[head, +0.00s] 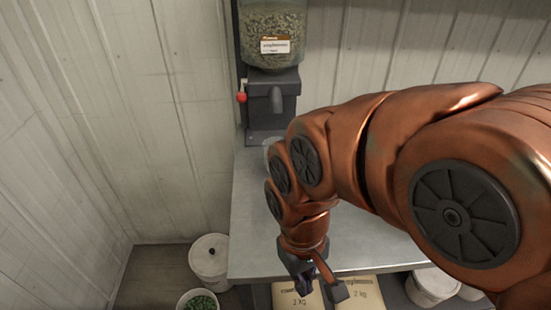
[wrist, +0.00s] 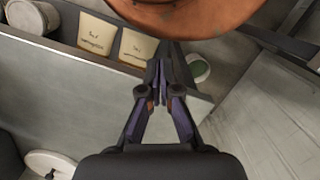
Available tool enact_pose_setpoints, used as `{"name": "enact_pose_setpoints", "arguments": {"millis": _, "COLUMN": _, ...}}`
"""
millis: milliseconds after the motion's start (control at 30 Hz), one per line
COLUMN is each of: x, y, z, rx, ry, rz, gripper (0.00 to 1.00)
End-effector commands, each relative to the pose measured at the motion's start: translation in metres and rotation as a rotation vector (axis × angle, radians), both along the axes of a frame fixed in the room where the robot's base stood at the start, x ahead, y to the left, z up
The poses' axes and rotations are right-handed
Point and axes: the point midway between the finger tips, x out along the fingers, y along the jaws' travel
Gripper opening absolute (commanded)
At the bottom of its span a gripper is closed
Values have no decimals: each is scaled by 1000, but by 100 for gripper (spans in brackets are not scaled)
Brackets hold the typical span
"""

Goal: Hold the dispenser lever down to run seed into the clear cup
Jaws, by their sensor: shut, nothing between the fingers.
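The dispenser (head: 272,110) stands at the back of the bench, with a clear hopper (head: 272,30) of pale seed on top. Its lever has a red knob (head: 241,97) on the left side, and a grey spout (head: 277,98) faces front. A faint clear rim, seemingly the clear cup (head: 268,143), shows below the spout. My arm hides most of it. My gripper (head: 303,278) hangs at the bench's front edge, well away from the lever and cup. In the wrist view my gripper (wrist: 162,70) is shut and empty, pointing toward the bench front.
The grey bench (head: 250,235) has bare top on its left. Paper sacks (head: 296,298) sit below its front edge. A white lidded bucket (head: 209,256) and a bucket of green pellets (head: 200,301) stand on the floor at left. A panelled wall (head: 110,120) closes off the left.

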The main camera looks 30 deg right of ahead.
Motion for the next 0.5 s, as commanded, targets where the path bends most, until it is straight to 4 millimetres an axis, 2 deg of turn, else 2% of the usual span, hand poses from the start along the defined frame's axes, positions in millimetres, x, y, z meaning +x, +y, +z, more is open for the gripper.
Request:
{"name": "enact_pose_setpoints", "arguments": {"millis": 167, "x": 1, "y": 0, "z": 13, "rx": 0, "ry": -2, "rz": 0, "gripper": 0}}
{"name": "enact_pose_setpoints", "arguments": {"millis": 500, "x": 2, "y": 0, "z": 58, "rx": 0, "ry": -7, "rz": 0, "gripper": 0}}
